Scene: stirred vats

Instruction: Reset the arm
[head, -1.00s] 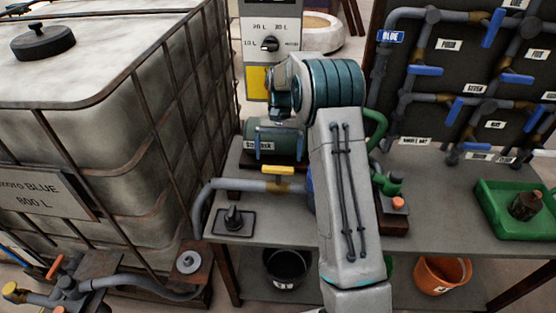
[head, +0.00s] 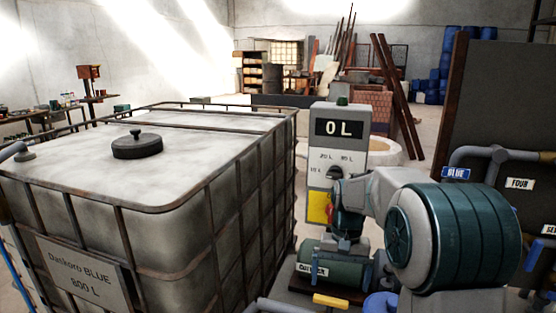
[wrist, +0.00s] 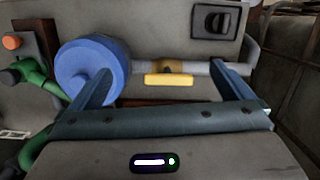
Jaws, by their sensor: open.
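My gripper (wrist: 161,72) is open and empty in the wrist view, its two dark fingers spread wide. Beyond the fingers are a yellow valve handle (wrist: 169,80) on a grey pipe and a blue round part (wrist: 92,70) that the left finger partly overlaps in the picture. I cannot tell how far away they are. In the head view my arm is bent at the lower right, with its large teal joint close to the camera.
A caged white tank (head: 190,185) with a black lid fills the left. A dosing post (head: 338,150) reading 0 L stands behind my arm, with a green motor (head: 335,268) below it. A dark pipe board (head: 500,110) stands at the right.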

